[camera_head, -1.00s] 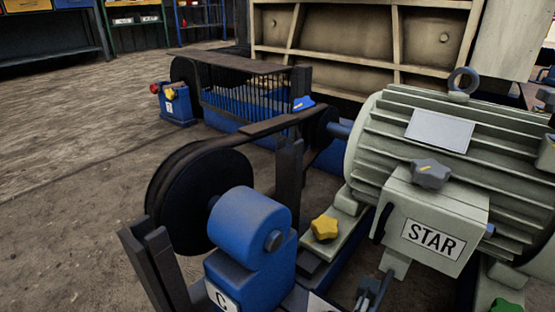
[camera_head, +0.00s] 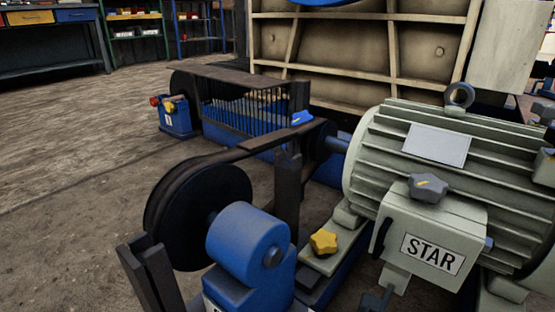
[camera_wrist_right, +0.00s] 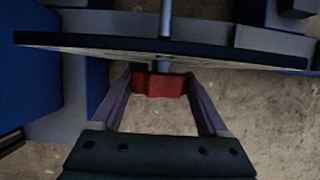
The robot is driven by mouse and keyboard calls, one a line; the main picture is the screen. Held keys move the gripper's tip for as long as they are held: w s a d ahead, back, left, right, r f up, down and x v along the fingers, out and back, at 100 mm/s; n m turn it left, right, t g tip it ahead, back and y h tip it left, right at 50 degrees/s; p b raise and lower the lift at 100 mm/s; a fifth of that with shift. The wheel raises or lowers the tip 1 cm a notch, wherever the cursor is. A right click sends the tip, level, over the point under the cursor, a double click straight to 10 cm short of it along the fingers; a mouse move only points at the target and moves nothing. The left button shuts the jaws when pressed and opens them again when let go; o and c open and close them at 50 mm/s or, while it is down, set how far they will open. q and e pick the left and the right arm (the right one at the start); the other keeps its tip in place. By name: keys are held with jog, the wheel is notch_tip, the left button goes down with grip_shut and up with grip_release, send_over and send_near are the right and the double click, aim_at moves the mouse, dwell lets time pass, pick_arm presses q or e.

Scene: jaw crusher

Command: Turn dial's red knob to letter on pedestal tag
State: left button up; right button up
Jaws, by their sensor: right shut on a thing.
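In the right wrist view, my right gripper (camera_wrist_right: 158,90) is shut on the red knob (camera_wrist_right: 160,84), with one finger on each side. The dial plate (camera_wrist_right: 110,46) is seen nearly edge-on just beyond the knob, so its letters cannot be read. A thin shaft (camera_wrist_right: 165,18) shows behind it. In the head view, a near blue pedestal (camera_head: 262,280) carries a pale tag, cut off by the bottom edge. A farther blue pedestal (camera_head: 177,125) has a small white tag too small to read for certain. My left gripper is not in view.
A grey-green motor (camera_head: 400,165) marked STAR fills the right side, with a grey knob (camera_head: 428,187) on its box. A yellow star knob (camera_head: 323,241) is beside its foot. A black belt wheel (camera_head: 185,215) stands at centre left. Open floor (camera_head: 60,230) lies left.

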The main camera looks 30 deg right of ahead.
jog(key=shift+s+d+r+t+p, duration=0.1)
jog(key=shift+r+t+p, duration=0.15)
jog(key=shift+t+p, duration=0.7)
jog(key=shift+f+t+y+p, duration=0.15)
jog(key=shift+t+y+p, duration=0.1)
jog(key=shift+y+p, duration=0.25)
jog(key=shift+f+m+t+b, duration=0.25)
jog(key=shift+m+t+b, duration=0.2)
jog(key=shift+t, duration=0.45)
jog(key=shift+s+t+y+b, duration=0.1)
jog(key=shift+t+y+b, duration=0.4)
jog(key=shift+t+b, duration=0.25)
jog(key=shift+m+t+b, duration=0.25)
jog(key=shift+b, duration=0.1)
jog(key=shift+r, duration=0.1)
jog(key=o, duration=1.3)
jog(key=shift+c, duration=0.2)
